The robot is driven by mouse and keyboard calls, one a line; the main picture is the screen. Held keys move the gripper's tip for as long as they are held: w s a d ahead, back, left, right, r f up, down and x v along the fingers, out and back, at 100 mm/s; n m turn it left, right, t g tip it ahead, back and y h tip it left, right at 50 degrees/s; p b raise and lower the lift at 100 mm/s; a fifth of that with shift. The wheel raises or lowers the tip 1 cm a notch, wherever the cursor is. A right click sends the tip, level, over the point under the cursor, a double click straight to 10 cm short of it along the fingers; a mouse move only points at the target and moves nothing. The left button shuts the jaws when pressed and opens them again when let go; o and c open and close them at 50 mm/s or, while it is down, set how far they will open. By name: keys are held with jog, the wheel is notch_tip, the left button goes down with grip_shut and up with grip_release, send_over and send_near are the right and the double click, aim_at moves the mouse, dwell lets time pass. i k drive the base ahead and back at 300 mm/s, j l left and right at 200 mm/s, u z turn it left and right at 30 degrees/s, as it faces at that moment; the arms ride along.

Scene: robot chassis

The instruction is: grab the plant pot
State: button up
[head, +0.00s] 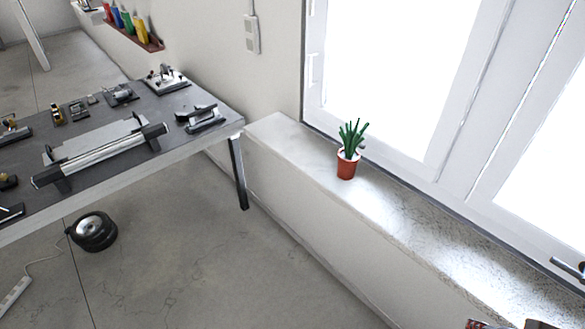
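A small reddish-brown plant pot (347,166) stands upright on the pale stone window sill (400,211), close to the window frame. A green plant (352,137) with upright pointed leaves grows out of it. Something small and greyish shows at the pot's right rim, too small to tell. My gripper is not in the head view, so its state and its place relative to the pot do not show.
A dark workbench (100,184) with several metal tools stands on the left. A black reel (93,231) and a power strip (14,297) lie on the floor. The sill around the pot is clear. Window frames (455,110) rise behind it.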

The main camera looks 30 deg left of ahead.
aim_at(349, 157)
jog(key=u, duration=0.9)
jog(key=i+j+z, duration=0.2)
jog(key=i+j, duration=0.15)
jog(key=i+j+z, duration=0.2)
jog(key=j, duration=0.35)
jog(key=i, duration=0.05)
